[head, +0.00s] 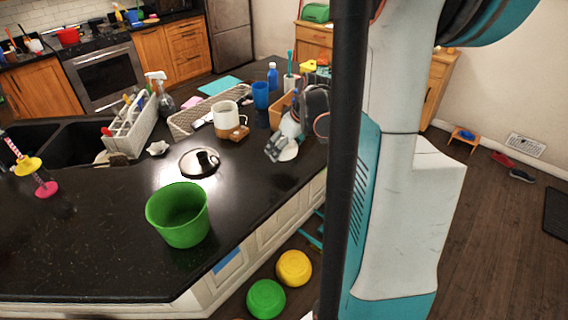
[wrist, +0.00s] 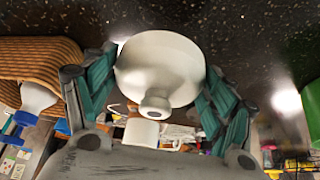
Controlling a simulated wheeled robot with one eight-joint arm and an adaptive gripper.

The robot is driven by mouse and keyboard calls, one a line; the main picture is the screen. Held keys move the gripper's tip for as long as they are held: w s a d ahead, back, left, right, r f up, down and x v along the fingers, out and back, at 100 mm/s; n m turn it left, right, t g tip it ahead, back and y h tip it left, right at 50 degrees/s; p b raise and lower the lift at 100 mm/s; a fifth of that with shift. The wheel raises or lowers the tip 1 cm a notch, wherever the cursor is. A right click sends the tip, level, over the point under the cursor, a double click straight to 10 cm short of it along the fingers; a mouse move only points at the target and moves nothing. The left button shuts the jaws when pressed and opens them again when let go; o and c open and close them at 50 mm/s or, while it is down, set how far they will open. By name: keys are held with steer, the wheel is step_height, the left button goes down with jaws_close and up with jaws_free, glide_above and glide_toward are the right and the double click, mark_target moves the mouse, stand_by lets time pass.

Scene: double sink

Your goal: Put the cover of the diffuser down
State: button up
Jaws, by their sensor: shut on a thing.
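The cover is a round white piece with a small knob (wrist: 160,68), held between the fingers of my gripper (wrist: 150,95) in the wrist view. In the head view my gripper (head: 277,150) is at the right side of the dark counter, with the white cover (head: 289,152) at its fingers. The fingers are shut on the cover, one on each side. I cannot tell whether the cover touches the counter. I cannot tell for certain which object is the diffuser's body.
A green bucket (head: 179,214) stands at the counter front. A blue cup (head: 261,95) stands behind. Counter between bucket and gripper is clear.

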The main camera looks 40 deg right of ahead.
mark_target(291, 148)
steer(key=shift+f+b, duration=0.45)
steer(key=shift+f, duration=2.85)
steer(key=shift+f, duration=0.1)
steer(key=o, duration=1)
steer(key=shift+o, duration=0.2)
steer(key=shift+r, duration=0.2)
steer(key=p+v, duration=0.2)
steer(key=v, duration=1)
steer(key=shift+a, duration=0.1)
